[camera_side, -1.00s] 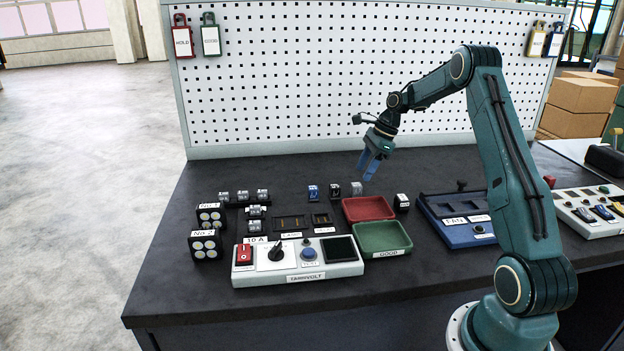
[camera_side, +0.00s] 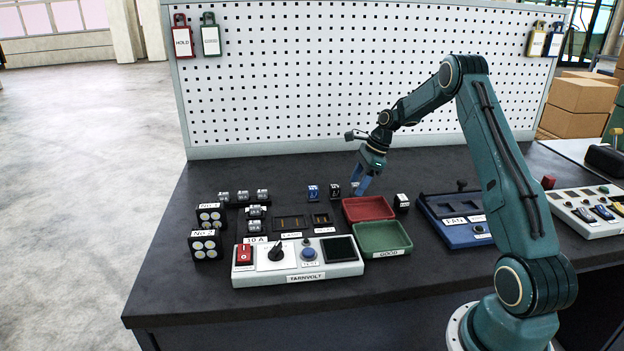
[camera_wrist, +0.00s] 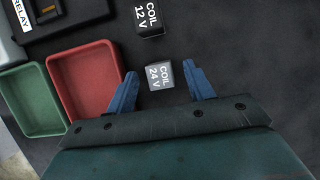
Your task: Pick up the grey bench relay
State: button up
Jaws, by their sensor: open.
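The grey bench relay (camera_wrist: 160,75), marked COIL 24 V, stands on the dark bench behind the red tray. In the wrist view it lies between the two blue fingertips of my gripper (camera_wrist: 161,88), with a gap on each side. My gripper is open and empty. In the side view my gripper (camera_side: 361,186) points down at the relay's place, and its fingers hide most of the relay (camera_side: 355,186).
A black relay (camera_wrist: 148,21) marked COIL 12 V stands close beside the grey one; a blue relay (camera_side: 313,191) stands further left. The red tray (camera_side: 369,219) and green tray (camera_side: 410,249) are in front. A pegboard (camera_side: 300,80) rises behind.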

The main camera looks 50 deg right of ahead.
jog(key=c, duration=1.1)
jog(key=shift+r, duration=0.15)
notch_tip(320, 180, up, 18)
jog(key=shift+f, duration=0.15)
dwell(0.7)
